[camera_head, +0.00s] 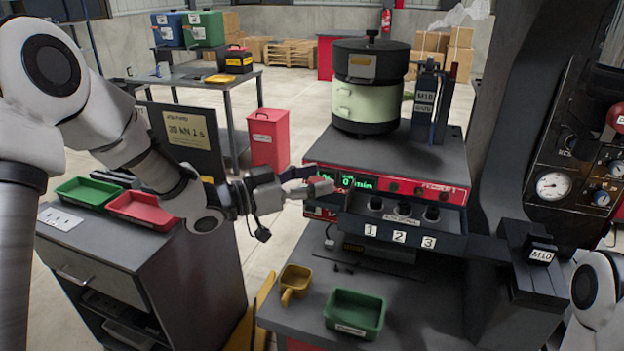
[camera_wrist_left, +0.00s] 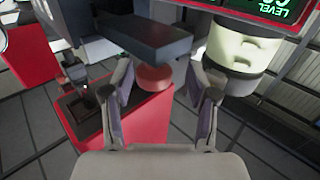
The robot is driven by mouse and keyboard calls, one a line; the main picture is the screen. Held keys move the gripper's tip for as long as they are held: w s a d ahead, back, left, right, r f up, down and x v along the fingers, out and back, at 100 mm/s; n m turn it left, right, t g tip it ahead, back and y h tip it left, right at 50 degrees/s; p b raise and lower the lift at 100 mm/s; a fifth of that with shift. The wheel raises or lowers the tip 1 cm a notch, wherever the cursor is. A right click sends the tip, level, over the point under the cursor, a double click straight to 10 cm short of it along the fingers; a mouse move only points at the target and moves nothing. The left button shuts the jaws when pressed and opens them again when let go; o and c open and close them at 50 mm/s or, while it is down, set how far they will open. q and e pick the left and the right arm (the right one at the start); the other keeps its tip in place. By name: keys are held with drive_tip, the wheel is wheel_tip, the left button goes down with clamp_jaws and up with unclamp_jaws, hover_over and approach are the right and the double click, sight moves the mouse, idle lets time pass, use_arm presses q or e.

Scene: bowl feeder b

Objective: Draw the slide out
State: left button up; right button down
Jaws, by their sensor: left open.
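A dark block marked 1, 2 and 3 (camera_head: 452,241), which looks like the slide, sits under the red-fronted control panel (camera_head: 455,194) of the bowl feeder. Several round black wells or knobs show on its top. My right gripper is out of view.
The cream and black bowl (camera_head: 366,101) stands on the feeder. A green tray (camera_head: 355,313) and yellow scoop (camera_head: 294,282) lie on the bench below. A left cabinet carries green (camera_head: 88,191) and red trays (camera_head: 143,209). A gauge panel (camera_head: 553,150) stands at right.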

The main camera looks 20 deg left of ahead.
use_arm(q)
drive_tip(key=shift+s, duration=0.1)
drive_tip(key=shift+s+a, duration=0.25)
drive_tip(key=shift+a, duration=0.05)
drive_tip(key=v, duration=1.1)
drive_tip(key=shift+a, duration=0.1)
